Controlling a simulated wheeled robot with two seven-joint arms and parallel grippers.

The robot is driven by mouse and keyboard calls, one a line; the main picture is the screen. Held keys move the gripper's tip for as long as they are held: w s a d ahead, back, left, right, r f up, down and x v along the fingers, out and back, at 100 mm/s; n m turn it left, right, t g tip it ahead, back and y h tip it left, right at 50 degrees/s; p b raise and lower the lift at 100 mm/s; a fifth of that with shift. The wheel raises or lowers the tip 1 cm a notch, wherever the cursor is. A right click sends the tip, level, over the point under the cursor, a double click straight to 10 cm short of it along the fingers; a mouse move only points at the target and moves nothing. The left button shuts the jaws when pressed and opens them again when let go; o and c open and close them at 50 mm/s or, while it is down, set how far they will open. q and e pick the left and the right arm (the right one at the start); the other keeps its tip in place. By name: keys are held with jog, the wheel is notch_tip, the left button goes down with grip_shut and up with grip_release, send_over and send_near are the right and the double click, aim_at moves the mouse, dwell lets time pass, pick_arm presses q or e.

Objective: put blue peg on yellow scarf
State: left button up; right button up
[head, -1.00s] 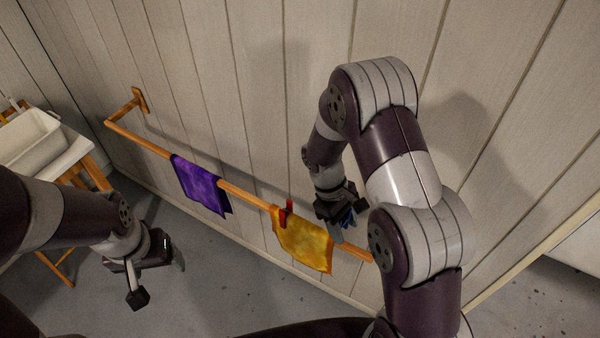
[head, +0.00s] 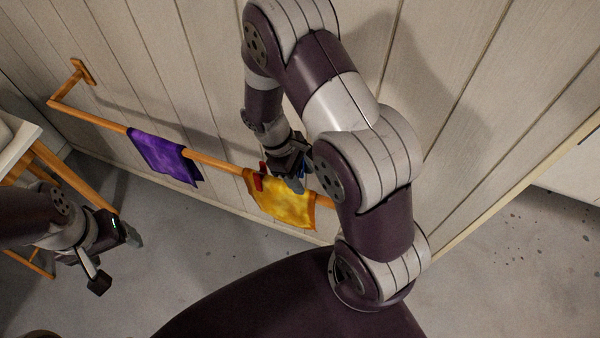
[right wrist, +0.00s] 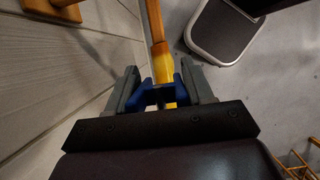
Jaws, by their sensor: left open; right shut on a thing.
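The yellow scarf (head: 285,207) hangs over the wooden rail in the head view, with a red peg (head: 258,178) at its upper left. My right gripper (head: 297,182) is at the scarf's upper right edge, shut on the blue peg (head: 302,173), which is mostly hidden there. In the right wrist view the blue peg (right wrist: 147,95) sits between both fingers, its two arms spread either side of the scarf-covered rail (right wrist: 163,66). I cannot tell whether it touches the scarf. My left gripper (head: 117,260) is open and empty at the lower left, away from the rail.
The wooden rail (head: 215,161) runs along the panelled wall (head: 200,70). A purple scarf (head: 165,158) hangs on it to the left, with bare rail between the scarves. A white-topped wooden stand (head: 18,145) is at the left edge. Grey floor below is open.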

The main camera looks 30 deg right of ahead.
jog(key=shift+s+f+b, duration=0.15)
jog(key=shift+f+b, duration=0.2)
jog(key=shift+f, duration=0.25)
jog(key=shift+w+a+f+b, duration=0.1)
jog(key=shift+w+f+b, duration=0.15)
jog(key=shift+f+b, duration=1.45)
jog(key=shift+s+f+b, duration=0.15)
jog(key=shift+f+b, duration=0.15)
jog(key=shift+f, duration=0.25)
jog(key=shift+f+b, duration=0.4)
jog(key=shift+f, duration=0.5)
jog(key=shift+f, duration=0.25)
jog(key=o, duration=1.1)
